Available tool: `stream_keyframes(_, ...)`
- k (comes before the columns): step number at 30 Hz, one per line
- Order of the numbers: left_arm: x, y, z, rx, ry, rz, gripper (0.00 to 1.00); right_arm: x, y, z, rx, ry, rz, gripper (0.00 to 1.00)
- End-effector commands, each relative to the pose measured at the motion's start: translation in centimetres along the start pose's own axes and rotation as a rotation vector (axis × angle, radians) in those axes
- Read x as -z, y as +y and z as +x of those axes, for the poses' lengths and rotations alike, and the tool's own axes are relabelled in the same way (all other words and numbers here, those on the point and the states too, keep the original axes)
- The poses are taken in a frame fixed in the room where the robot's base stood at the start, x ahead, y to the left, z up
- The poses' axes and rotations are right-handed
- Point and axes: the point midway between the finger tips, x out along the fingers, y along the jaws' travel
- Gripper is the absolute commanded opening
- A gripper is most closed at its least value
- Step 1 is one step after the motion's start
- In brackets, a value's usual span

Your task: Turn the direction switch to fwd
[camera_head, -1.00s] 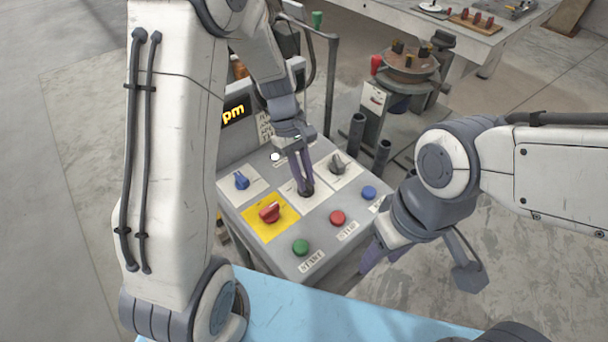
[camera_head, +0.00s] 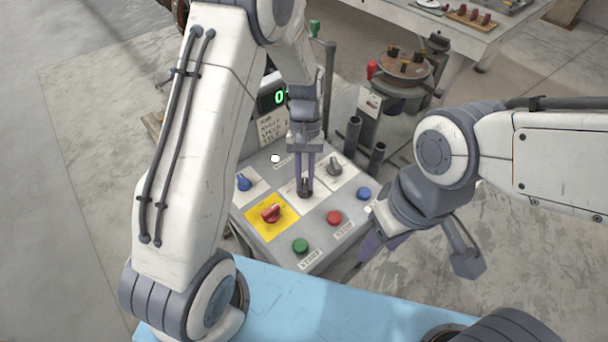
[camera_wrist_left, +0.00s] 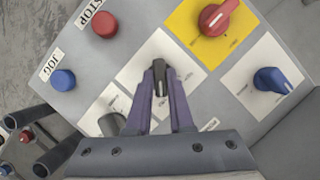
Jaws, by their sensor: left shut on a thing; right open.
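A black rotary knob (camera_wrist_left: 160,80) stands on the middle white plate (camera_wrist_left: 136,78) of the sloped control panel (camera_head: 277,248). It is taken as the direction switch, but its position labels are too small to read. My left gripper (camera_head: 305,184) reaches down from above, its purple fingers shut around the knob's sides and partly hiding it. In the left wrist view the knob's tip points up and slightly left. My right gripper (camera_head: 370,246) is open and empty, beside the panel's right edge.
A red knob (camera_head: 271,213) on a yellow plate, a blue knob (camera_head: 243,182) and another dark knob (camera_head: 335,167) are close by. Green (camera_head: 300,246), red (camera_head: 334,218) and blue (camera_head: 364,194) buttons line the near edge. A lit display (camera_head: 277,98) stands behind.

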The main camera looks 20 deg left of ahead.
Motion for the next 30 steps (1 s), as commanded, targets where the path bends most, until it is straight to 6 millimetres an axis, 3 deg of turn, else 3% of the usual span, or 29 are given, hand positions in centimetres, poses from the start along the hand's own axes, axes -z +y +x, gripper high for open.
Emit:
stream_keyframes(20,0.18,0.10,-0.23,0.026,0.008,0.068,0.00,0.02,-0.03,-0.41,0.000,0.000,0.000,0.50)
stream_keyframes(21,0.18,0.10,-0.24,0.026,0.009,0.068,0.28,0.02,-0.03,-0.41,0.000,0.000,0.000,0.50)
stream_keyframes(23,0.16,0.09,-0.22,0.026,0.008,0.068,0.50,0.02,-0.03,-0.41,0.000,0.000,0.000,0.50)
stream_keyframes(30,0.09,0.06,-0.11,0.026,0.004,0.065,0.50,0.02,-0.03,-0.39,0.000,0.000,0.000,0.50)
